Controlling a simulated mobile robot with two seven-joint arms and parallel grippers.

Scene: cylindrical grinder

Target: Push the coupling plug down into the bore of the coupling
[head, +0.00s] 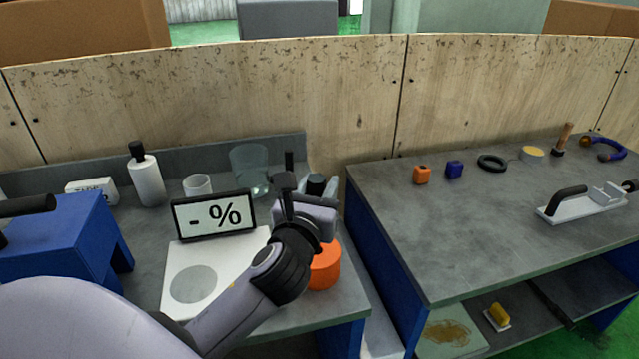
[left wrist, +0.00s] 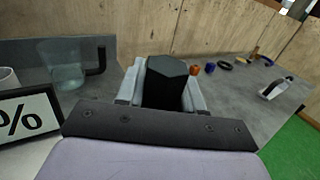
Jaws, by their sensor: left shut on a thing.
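My left gripper (head: 318,188) reaches over the right end of the left bench, pointing away from me. It is shut on a black piece with a flat, angular top, which appears to be the coupling plug (left wrist: 167,82). In the left wrist view the piece stands between the two pale fingers (left wrist: 166,92). In the head view only its dark top (head: 316,182) shows. No bore is visible. My right gripper is not in view.
A display with "- %" (head: 213,214), a white plate (head: 185,262), a glass beaker (head: 248,165) and a white bottle (head: 147,180) stand left of the gripper. A gap separates this bench from the right bench (head: 480,220), whose middle is clear. A wooden wall closes the back.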

